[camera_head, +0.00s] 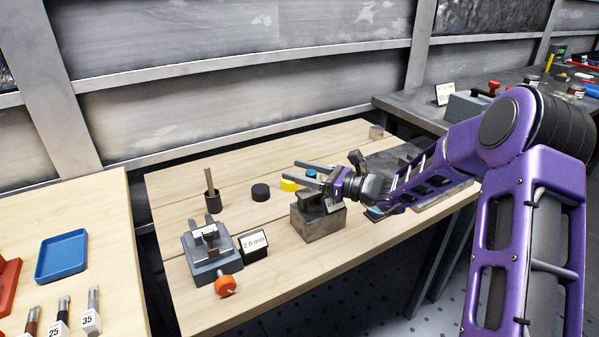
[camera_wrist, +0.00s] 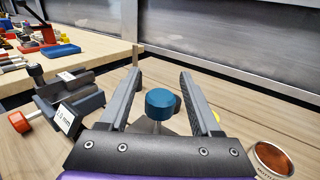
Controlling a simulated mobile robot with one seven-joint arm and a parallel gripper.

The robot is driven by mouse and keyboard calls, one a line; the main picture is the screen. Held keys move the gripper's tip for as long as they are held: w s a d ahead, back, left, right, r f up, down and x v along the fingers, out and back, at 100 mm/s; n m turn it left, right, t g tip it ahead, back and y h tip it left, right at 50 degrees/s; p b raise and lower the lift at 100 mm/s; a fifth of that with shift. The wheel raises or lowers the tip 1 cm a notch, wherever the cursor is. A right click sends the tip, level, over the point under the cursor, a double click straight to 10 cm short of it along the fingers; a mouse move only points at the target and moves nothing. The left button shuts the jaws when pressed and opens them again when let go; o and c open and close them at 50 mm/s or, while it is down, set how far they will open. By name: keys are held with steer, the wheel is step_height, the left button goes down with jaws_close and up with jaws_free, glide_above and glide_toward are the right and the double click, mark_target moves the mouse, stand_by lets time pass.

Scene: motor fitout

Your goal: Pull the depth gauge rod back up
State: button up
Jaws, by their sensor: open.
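The depth gauge rod shows in the wrist view as a blue round knob (camera_wrist: 160,104) on a thin metal stem. It stands between the two fingers of my gripper (camera_wrist: 158,82), with a gap on each side. My gripper is open and reaches in from the right in the head view (camera_head: 296,172). There the blue knob (camera_head: 311,174) shows small between the fingers. A grey block (camera_head: 318,225) stands below my gripper. The lower end of the stem is hidden by the gripper body.
A grey fixture (camera_head: 212,258) with an orange knob (camera_head: 225,285) and a "2.0 mm" card (camera_head: 255,245) stand to the left. A black disc (camera_head: 260,191), a yellow disc (camera_head: 289,185) and a dark cup (camera_head: 212,201) with a stick are behind.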

jaws_close()
stand_by(0.4)
stand_by(1.1)
